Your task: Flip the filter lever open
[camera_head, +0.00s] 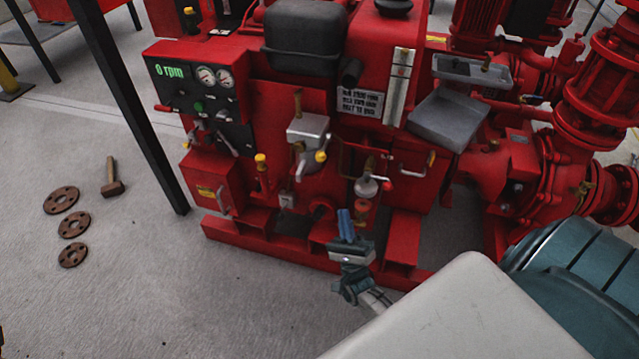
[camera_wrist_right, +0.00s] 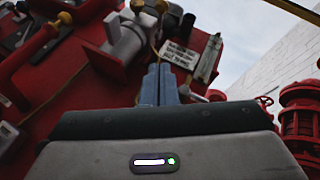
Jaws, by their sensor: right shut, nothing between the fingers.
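A grey filter-like housing (camera_head: 308,130) with brass and yellow-tipped fittings is mounted on the front of the red pumpset. A yellow-tipped lever (camera_head: 320,156) is at its lower right; I cannot tell for certain that this is the filter lever. A grey cylindrical housing also shows above and left of the fingers in the right wrist view (camera_wrist_right: 128,42). My right gripper (camera_head: 346,222) is shut and empty, its blue fingers pointing up below the housing and apart from it. The fingers show at the centre of the right wrist view (camera_wrist_right: 160,84). My left gripper is out of view.
A small round grey bowl (camera_head: 366,187) with red parts is just above my right fingers. A control panel (camera_head: 200,82) reads 0 rpm. A grey tray (camera_head: 448,119) is at the right. A hammer (camera_head: 113,186) and rusty flanges (camera_head: 61,200) lie on open floor at the left.

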